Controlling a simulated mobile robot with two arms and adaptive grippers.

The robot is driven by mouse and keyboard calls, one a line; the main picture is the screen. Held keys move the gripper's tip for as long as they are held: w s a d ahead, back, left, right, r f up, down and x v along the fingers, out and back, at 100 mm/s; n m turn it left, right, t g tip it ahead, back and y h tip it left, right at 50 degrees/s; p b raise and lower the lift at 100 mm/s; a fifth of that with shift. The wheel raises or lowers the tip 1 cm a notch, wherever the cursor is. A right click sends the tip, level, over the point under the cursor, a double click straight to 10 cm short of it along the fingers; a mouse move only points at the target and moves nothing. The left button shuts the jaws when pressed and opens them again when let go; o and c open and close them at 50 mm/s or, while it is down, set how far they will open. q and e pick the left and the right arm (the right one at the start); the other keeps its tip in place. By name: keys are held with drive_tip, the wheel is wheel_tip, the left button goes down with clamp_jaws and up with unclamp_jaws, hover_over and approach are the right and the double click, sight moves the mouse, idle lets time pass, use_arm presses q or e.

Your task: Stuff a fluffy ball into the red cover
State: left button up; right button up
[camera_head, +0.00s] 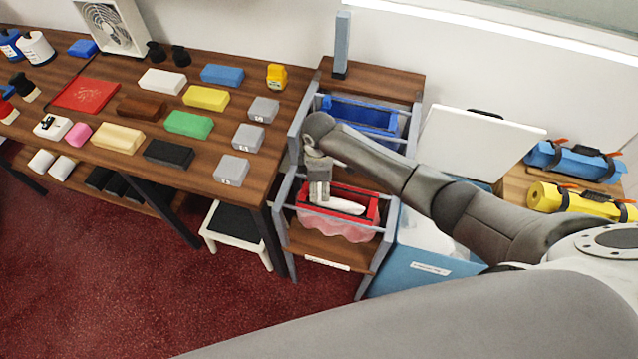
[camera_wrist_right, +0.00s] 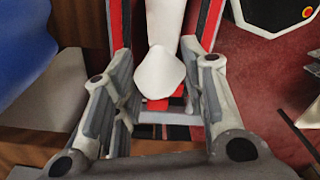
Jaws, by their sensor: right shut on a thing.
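The red cover hangs in the near bay of the small stand: its red rim (camera_head: 366,213) is open at the top and a pink, bulging body (camera_head: 335,228) shows below. My right gripper (camera_head: 319,200) points down into the rim. It is shut on a white soft piece (camera_wrist_right: 160,72), which looks stretched long in both views. The white piece (camera_head: 342,205) lies within the red opening. A blue box (camera_head: 408,262) beside the stand holds white fluffy stuff (camera_head: 425,236). My left gripper is not in view.
A blue-rimmed holder (camera_head: 362,116) sits in the stand's far bay, with a grey post (camera_head: 341,45) behind. The left table carries colored blocks, a red flat square (camera_head: 86,94) and a fan (camera_head: 108,27). Blue and yellow rolls (camera_head: 575,160) lie at right. A stool (camera_head: 236,232) stands below.

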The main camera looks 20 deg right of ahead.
drive_tip(key=o, duration=0.7)
drive_tip(key=o, duration=0.6)
wheel_tip(320, 180, up, 6)
drive_tip(key=p, duration=0.6)
idle(0.4)
idle(0.3)
